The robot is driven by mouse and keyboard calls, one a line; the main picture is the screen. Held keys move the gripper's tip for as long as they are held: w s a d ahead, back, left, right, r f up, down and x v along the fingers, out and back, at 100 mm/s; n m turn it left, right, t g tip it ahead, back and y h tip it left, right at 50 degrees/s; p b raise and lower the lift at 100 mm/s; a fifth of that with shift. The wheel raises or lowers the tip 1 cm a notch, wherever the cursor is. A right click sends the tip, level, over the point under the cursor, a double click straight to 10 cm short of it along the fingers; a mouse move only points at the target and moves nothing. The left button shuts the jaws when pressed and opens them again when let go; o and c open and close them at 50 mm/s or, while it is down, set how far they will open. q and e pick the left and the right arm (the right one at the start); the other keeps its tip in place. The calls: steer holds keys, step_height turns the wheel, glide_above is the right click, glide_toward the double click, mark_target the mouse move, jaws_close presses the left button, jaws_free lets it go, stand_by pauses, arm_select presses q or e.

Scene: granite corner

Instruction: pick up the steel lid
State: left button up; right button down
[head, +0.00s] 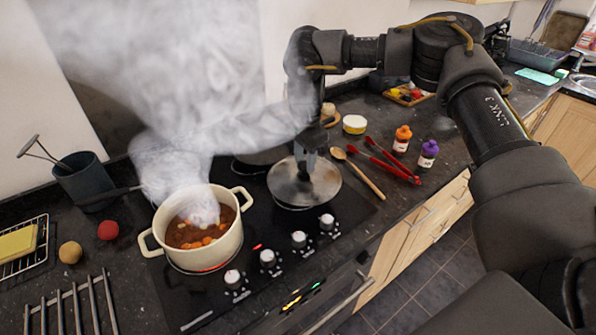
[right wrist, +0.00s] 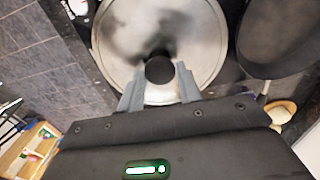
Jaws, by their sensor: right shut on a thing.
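The steel lid (head: 318,193) is a round grey metal disc at the right front of the black hob in the head view. My right gripper (head: 305,170) comes down on it from above, shut on its knob. In the right wrist view the lid (right wrist: 205,45) fills the top middle, and its dark round knob (right wrist: 159,70) sits between the two grey fingers of the gripper (right wrist: 159,88). I cannot tell whether the lid touches the hob. My left gripper is not in view.
A cream pot (head: 228,240) of steaming stew stands on a glowing burner to the left. A wooden spoon (head: 358,172), red utensils (head: 385,160) and orange-capped (head: 402,138) and purple-capped (head: 428,153) bottles lie or stand right of the lid. A dark pan (right wrist: 283,35) is close by.

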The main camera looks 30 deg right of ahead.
steer(key=s+d+r+b, duration=0.1)
steer(key=s+r, duration=0.4)
steer(key=s, duration=0.5)
steer(key=shift+s+d+r+b, duration=0.3)
steer(key=shift+d+r+b, duration=0.05)
steer(key=shift+b, duration=0.15)
